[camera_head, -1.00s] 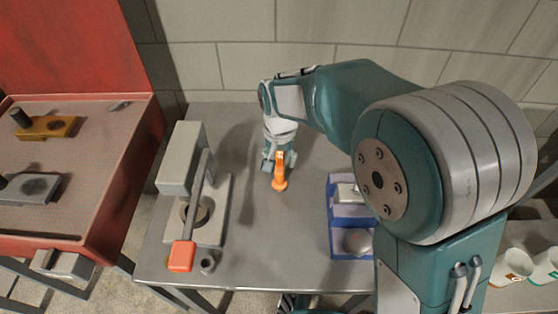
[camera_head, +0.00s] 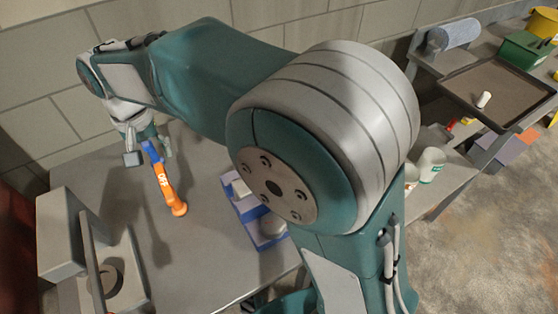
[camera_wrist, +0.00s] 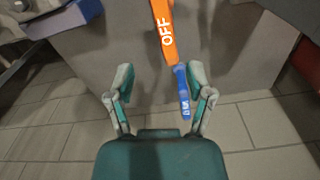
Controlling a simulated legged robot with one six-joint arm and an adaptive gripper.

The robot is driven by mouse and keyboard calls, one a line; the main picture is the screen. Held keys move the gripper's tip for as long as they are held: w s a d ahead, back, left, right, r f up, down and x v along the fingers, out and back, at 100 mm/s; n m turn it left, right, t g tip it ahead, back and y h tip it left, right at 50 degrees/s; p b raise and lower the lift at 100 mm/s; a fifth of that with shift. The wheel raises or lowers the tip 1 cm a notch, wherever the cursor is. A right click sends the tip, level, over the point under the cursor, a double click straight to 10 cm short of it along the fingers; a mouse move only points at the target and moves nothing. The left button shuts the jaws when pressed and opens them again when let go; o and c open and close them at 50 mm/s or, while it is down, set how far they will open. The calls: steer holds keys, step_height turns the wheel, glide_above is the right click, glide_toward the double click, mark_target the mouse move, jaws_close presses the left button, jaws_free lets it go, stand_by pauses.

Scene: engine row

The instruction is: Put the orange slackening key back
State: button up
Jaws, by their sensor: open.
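The key (camera_head: 165,185) has an orange part marked OFF and a blue end. It is on the grey table, its wider orange end against the top, leaning towards my gripper; I cannot tell how it is supported. My gripper (camera_head: 150,150) is open above the far side of the table, with the blue end near its fingers. In the wrist view, the orange part (camera_wrist: 164,30) is at the top. The blue end (camera_wrist: 183,92) reaches down close to the right finger of my gripper (camera_wrist: 160,78); contact is unclear.
A grey block fixture with a bar (camera_head: 93,255) stands at the left. A blue tray (camera_head: 258,225) with grey pieces is right of the key, partly behind my arm. The tiled wall rises close behind the table. A side bench at right holds a dark tray (camera_head: 500,88) and white cups (camera_head: 431,165).

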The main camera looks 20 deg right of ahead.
steer(key=s+d+r+t+y, duration=0.1)
steer(key=s+d+r, duration=0.15)
steer(key=d, duration=0.65)
steer(key=s+d+r+t, duration=0.2)
steer(key=d+r, duration=0.1)
steer(key=d, duration=0.6)
steer(key=s+d+f+m+t+h, duration=0.1)
steer(key=s+d+f+t, duration=0.1)
steer(key=s+d, duration=0.9)
steer(key=shift+d+t, duration=0.25)
steer(key=shift+t, duration=0.05)
steer(key=shift+f, duration=0.1)
